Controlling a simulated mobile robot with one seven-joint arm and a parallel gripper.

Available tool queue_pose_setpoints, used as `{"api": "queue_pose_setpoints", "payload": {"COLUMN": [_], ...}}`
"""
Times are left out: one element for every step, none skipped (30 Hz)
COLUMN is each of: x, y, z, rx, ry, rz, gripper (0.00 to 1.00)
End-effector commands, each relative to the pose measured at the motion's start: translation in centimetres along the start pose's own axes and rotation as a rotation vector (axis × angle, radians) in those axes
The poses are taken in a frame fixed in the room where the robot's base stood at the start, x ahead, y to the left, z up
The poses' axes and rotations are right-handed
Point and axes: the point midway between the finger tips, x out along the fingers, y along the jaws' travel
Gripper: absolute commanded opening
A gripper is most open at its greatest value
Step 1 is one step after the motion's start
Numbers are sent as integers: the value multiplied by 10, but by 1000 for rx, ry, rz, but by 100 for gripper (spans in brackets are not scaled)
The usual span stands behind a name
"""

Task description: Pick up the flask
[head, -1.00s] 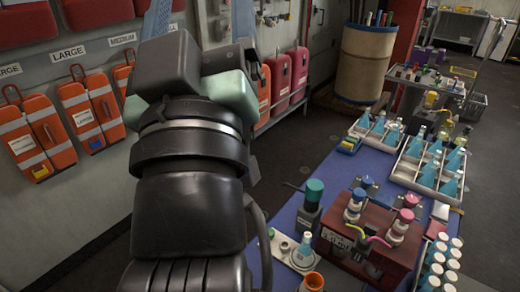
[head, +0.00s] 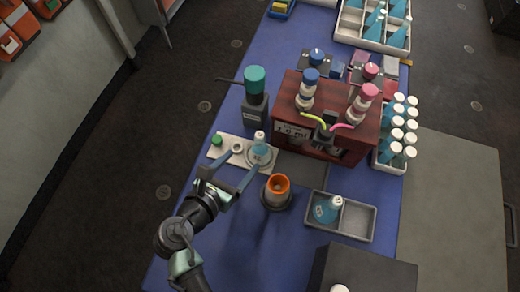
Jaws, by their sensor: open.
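A small blue flask with a white cap (head: 260,151) stands upright on a white holder plate (head: 231,143) left of the red-brown box. My gripper (head: 243,162) is open, its two blue fingers pointing at this flask from the lower left. The fingertips are close to the flask; I cannot tell whether they touch it. A second blue flask with a white cap (head: 326,209) leans in the left compartment of a grey two-part tray (head: 357,220), to the right of my gripper.
An orange-rimmed cup (head: 278,186) stands just right of my gripper. A teal-capped bottle (head: 255,88) is behind the plate. The red-brown box (head: 352,145) with tubes and white-capped vials (head: 397,135) are further right. The blue table's (head: 240,250) near left part is clear.

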Motion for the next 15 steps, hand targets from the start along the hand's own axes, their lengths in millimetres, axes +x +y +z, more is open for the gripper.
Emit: {"api": "queue_pose_setpoints", "payload": {"x": [12,18,25,29,33,38,41,43,45,47,48,51,54,58,64], "y": [0,0,0,0,0,0,0,1,1,0,0,-1,-2,-3,-5], "z": [0,0,1,0,1,1,1,1,1,1,1,2,2,3,4], "rx": [2,2,4,4,4,4,4,5,4,4,5,5,6,7,7], "ry": [-2,-1,-1,-1,-1,-1,-1,-1,-1,-1,-1,-1,-1,-1,-1], "rz": [-2,-3,-1,-1,0,0,0,2,2,2,1,0,0,0,-1], "gripper": [77,77,77,77,77,77,77,77,77,77,77,77,77,77,77]}}
